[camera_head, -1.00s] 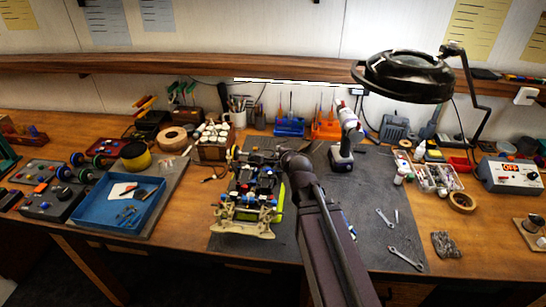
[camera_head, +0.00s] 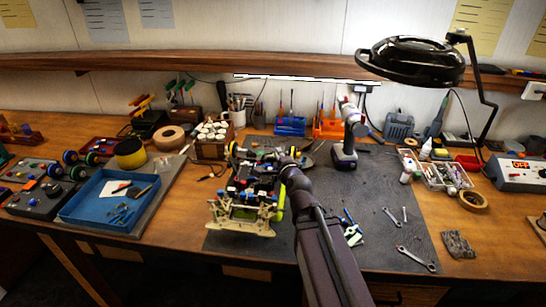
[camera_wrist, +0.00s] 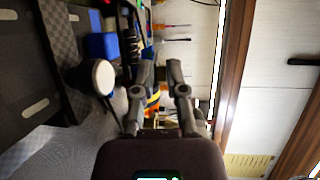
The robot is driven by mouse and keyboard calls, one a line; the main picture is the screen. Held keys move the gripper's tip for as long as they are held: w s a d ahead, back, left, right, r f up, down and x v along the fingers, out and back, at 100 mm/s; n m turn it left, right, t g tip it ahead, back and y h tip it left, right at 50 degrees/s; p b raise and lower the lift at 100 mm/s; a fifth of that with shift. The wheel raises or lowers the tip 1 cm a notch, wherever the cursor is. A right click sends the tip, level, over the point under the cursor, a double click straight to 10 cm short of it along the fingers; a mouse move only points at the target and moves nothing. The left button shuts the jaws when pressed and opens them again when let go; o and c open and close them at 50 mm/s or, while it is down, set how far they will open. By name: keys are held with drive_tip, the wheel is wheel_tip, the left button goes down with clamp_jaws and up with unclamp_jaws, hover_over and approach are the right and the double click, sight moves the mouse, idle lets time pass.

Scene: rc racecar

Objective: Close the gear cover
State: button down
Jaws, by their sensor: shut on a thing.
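The RC racecar (camera_head: 250,183) stands on the dark mat, with its beige end plate (camera_head: 240,216) toward the front of the bench. My arm reaches over the mat to the car's right side. In the head view my gripper is hidden behind my wrist, near the car's far right part. In the wrist view my gripper (camera_wrist: 160,75) has its two grey fingers a small gap apart. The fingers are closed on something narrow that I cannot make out. The gear cover cannot be told apart from the rest of the car.
A cordless drill (camera_head: 345,147) stands right of my wrist. Wrenches (camera_head: 415,257) lie on the mat's right part. A blue tray (camera_head: 75,208) is on the left, and a lamp (camera_head: 410,62) hangs at the upper right. Orange (camera_head: 329,129) and blue (camera_head: 290,127) tool holders stand behind.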

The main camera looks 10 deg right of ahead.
drive_tip(key=c, duration=0.7)
unclamp_jaws()
